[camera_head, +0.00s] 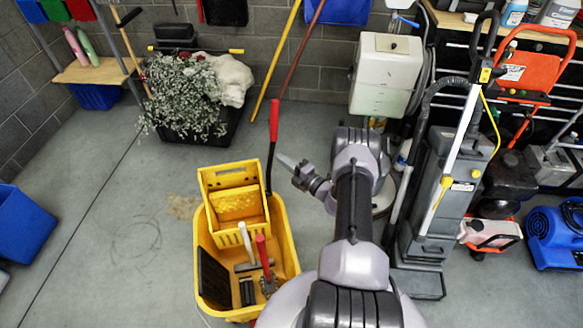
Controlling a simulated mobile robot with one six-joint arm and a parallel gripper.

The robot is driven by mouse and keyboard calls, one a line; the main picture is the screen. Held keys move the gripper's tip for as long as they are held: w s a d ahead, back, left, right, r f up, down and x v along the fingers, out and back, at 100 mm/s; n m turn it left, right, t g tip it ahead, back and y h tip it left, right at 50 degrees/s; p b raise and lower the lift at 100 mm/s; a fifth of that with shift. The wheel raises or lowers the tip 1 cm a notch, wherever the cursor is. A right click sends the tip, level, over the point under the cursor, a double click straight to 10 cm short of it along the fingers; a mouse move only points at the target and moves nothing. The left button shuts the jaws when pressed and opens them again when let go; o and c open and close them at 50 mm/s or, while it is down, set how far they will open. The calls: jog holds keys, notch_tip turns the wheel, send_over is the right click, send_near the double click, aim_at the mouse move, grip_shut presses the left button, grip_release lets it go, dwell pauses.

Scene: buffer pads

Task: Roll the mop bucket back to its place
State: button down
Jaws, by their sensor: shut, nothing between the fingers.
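The yellow mop bucket (288,250) stands on the grey floor, in front and a little left of my arm. Its yellow wringer (228,176) sits at the far end, and a lever with a red grip (274,120) rises from its right side. Brushes with white and red handles and some dark items lie in the bucket. My gripper (284,160) is beside the lever, just right of it and below the red grip. It is shut and empty, pointing left. Whether its tip touches the lever cannot be told. The bucket's wheels are hidden.
A dark planter (208,130) with white flowers stands at the back wall. A floor machine (440,190), a blue blower (556,236) and other equipment crowd the right. A blue bin (22,238) is at the left edge. The floor left of the bucket is clear, with a faint round stain.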

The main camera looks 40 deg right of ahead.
jog(key=w, duration=0.1)
jog(key=w+d+b, duration=0.1)
jog(key=w, duration=0.1)
jog(key=w+d+b, duration=0.1)
jog(key=w, duration=0.1)
jog(key=shift+w+d, duration=0.15)
jog(key=shift+w, duration=0.1)
